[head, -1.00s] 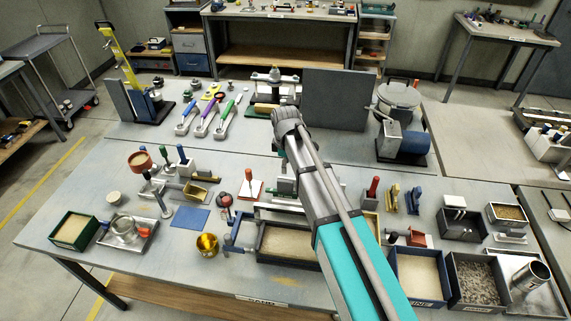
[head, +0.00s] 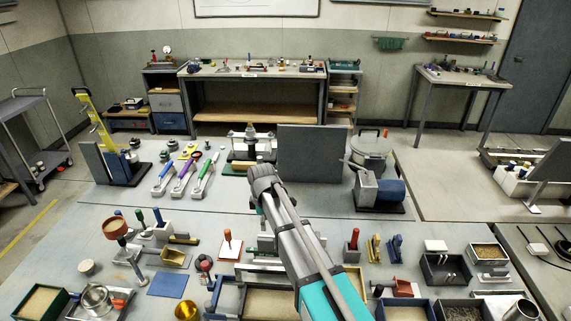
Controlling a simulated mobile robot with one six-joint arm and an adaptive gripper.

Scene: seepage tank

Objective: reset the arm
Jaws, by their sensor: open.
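My arm (head: 300,250) reaches up from the bottom edge over the near bench, with a teal link and grey links, and ends in view at a rounded grey joint (head: 264,180). The jaws of my gripper cannot be made out; they are out of view or hidden behind the arm. I see nothing held.
The near bench (head: 60,240) is crowded with a red funnel (head: 115,227), a blue mat (head: 166,284), trays and small tools. Behind are color-handled tools (head: 183,178), a grey upright panel (head: 311,153) and a blue motor (head: 391,190). A bare tabletop (head: 450,185) lies right.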

